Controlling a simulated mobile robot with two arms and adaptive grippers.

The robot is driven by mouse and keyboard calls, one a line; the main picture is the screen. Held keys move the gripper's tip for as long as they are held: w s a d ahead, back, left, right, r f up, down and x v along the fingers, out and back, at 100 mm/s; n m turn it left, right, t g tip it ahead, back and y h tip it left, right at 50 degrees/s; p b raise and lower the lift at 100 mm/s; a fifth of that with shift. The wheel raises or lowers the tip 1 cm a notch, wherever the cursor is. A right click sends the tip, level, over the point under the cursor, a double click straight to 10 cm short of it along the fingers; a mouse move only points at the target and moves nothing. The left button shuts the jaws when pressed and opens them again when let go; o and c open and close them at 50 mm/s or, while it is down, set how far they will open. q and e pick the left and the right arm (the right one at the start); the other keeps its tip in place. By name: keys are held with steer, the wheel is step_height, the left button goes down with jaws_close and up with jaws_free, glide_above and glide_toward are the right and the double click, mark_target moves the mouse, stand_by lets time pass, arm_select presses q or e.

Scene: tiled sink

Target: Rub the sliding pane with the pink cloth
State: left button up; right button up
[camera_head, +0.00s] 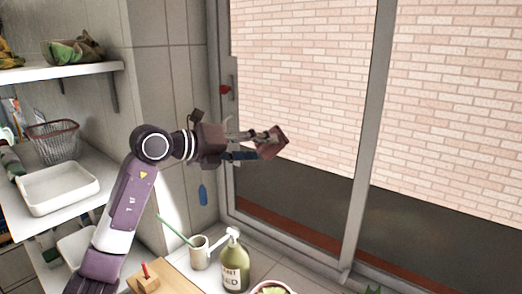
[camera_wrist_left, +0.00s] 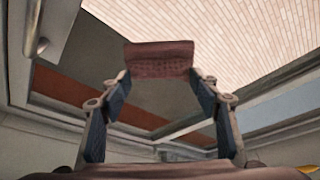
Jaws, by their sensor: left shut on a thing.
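The pink cloth (camera_head: 271,143) is a small dusky-pink folded piece at the tip of my left gripper (camera_head: 262,141). In the left wrist view the cloth (camera_wrist_left: 160,60) sits between the two fingertips, and the gripper (camera_wrist_left: 160,84) is shut on it. The sliding pane (camera_head: 300,100) is the glass in a grey frame, with a brick wall seen through it. The cloth overlaps the left part of the pane in the head view; I cannot tell whether it touches the glass. My right gripper is in neither view.
Below the arm stand a green bottle (camera_head: 235,265) with a white pump top, a beige cup (camera_head: 199,252) with a green stick, and a wooden block (camera_head: 146,283) with a red peg. A white tray (camera_head: 58,188) and wire basket (camera_head: 54,140) are at left.

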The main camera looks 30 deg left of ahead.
arm_select(q)
steer(key=shift+s+a+f+b, duration=0.1)
steer(key=shift+s+f+b, duration=0.15)
steer(key=shift+s+b, duration=0.4)
steer(key=s+b, duration=0.1)
steer(key=s, duration=0.1)
steer(key=s+b, duration=0.2)
steer(key=shift+s+a+r, duration=0.1)
steer(key=shift+s+r, duration=0.1)
steer(key=shift+s, duration=0.05)
steer(key=shift+s+a+b, duration=0.1)
steer(key=shift+s+b, duration=1)
steer(key=shift+s, duration=0.45)
